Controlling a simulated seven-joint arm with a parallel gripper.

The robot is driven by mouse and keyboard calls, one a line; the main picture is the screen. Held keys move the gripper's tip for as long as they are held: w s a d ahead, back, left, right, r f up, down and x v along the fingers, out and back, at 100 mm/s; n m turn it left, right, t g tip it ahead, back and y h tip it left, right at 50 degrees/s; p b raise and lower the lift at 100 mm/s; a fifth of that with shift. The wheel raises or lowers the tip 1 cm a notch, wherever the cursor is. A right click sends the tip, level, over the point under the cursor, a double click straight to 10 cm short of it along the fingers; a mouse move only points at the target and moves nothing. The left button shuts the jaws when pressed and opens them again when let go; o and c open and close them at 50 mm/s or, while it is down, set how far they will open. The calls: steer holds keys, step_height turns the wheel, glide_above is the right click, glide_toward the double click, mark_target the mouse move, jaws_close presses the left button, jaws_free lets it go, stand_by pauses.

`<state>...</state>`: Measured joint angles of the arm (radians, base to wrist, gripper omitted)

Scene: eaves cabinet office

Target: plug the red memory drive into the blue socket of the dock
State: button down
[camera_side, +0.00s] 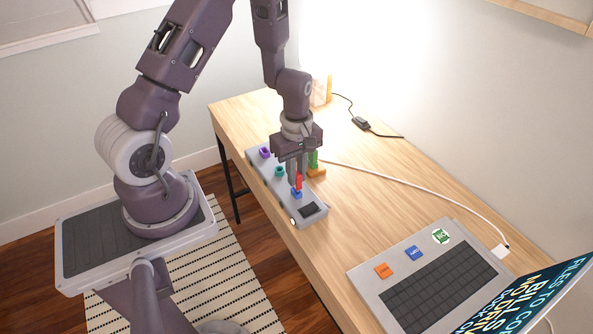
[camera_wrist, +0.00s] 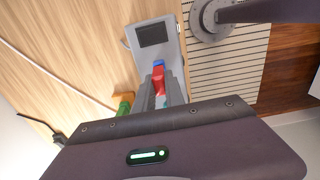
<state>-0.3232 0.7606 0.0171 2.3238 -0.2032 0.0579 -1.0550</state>
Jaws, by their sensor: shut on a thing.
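The dock (camera_side: 272,172) is a long grey block along the table's near edge, with a purple socket (camera_side: 265,152), a teal socket (camera_side: 280,171) and the blue socket (camera_side: 297,194). My gripper (camera_side: 298,181) is shut on the red memory drive (camera_side: 298,184), which stands upright right over the blue socket. In the wrist view the red drive (camera_wrist: 159,82) meets or nearly meets the blue socket (camera_wrist: 158,64); I cannot tell how deep it sits. My fingers hide part of the drive and the dock.
A green piece (camera_side: 313,158) on an orange base (camera_side: 317,171) stands just behind my gripper. An open laptop (camera_side: 430,280) is at the front right, with a white cable (camera_side: 430,187) running to it. A black cable with a small box (camera_side: 360,123) lies at the back.

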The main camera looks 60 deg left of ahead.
steer(key=shift+f, duration=0.65)
steer(key=c, duration=1.3)
jaws_free()
steer(key=shift+r, duration=0.1)
step_height(320, 180, up, 7)
